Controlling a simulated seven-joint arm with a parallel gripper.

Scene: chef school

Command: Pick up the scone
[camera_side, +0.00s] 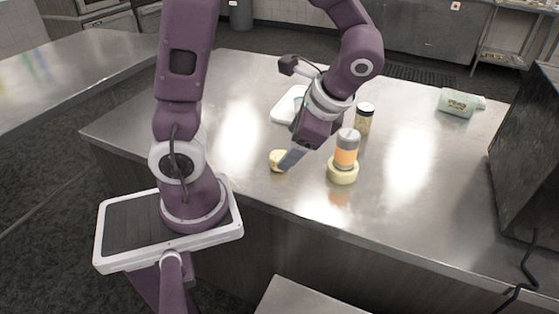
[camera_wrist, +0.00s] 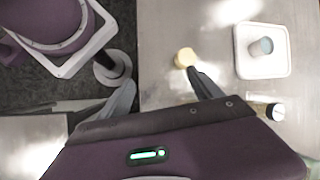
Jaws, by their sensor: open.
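The scone (camera_side: 277,161) is a small, pale yellow round lump on the steel counter, near its front edge. My gripper (camera_side: 290,163) points down at it, with its fingers just right of the scone and partly overlapping it. In the wrist view, my gripper (camera_wrist: 160,78) has its two grey fingers spread wide with nothing between them. The scone (camera_wrist: 185,57) shows just beyond the tip of the right finger there, not centred between the fingers. I cannot tell whether that finger touches it.
A pale round base (camera_side: 343,175) bearing an orange-and-grey container (camera_side: 346,149) stands right of my gripper. A white tray (camera_wrist: 282,70) holds a small cup (camera_wrist: 262,47). A green bottle (camera_side: 458,103) lies farther right, and a dark box (camera_side: 527,150) stands at the right edge.

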